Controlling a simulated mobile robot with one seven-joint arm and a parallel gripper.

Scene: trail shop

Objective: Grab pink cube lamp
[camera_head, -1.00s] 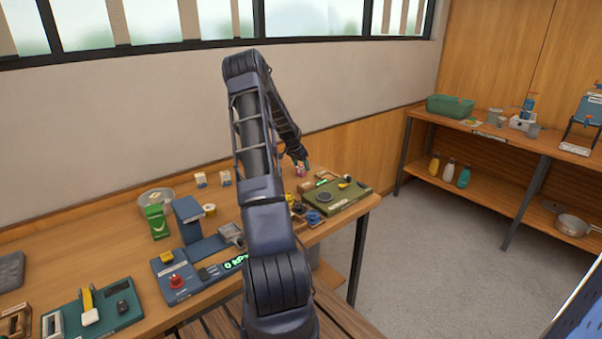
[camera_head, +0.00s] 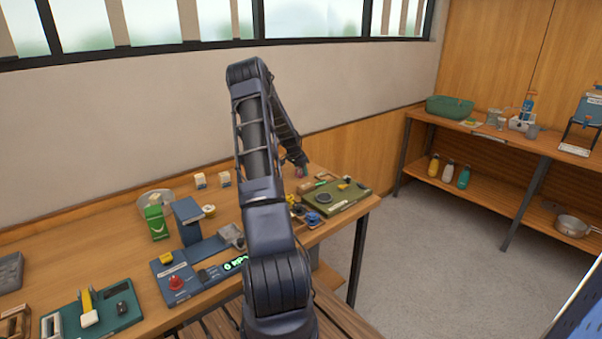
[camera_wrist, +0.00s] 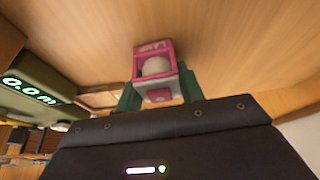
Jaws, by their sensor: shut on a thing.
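The pink cube lamp (camera_wrist: 154,62) shows in the wrist view as a pink open frame with a pale round globe inside and a white and pink base. My gripper (camera_wrist: 158,92) has its green fingers on both sides of the lamp's base and is shut on it. The wooden tabletop fills the view behind the lamp; I cannot tell whether the lamp touches it. In the head view, the lamp (camera_head: 300,172) is a small pink patch at the tip of my arm, near the back edge of the table, mostly hidden by my gripper (camera_head: 302,167).
An olive device (camera_head: 335,197) stands just in front of the lamp; its green display (camera_wrist: 30,90) shows in the wrist view. Two small white blocks, a green carton (camera_head: 155,221) and a blue press-like device (camera_head: 190,220) stand to the left. Bare tabletop (camera_head: 110,250) lies further left.

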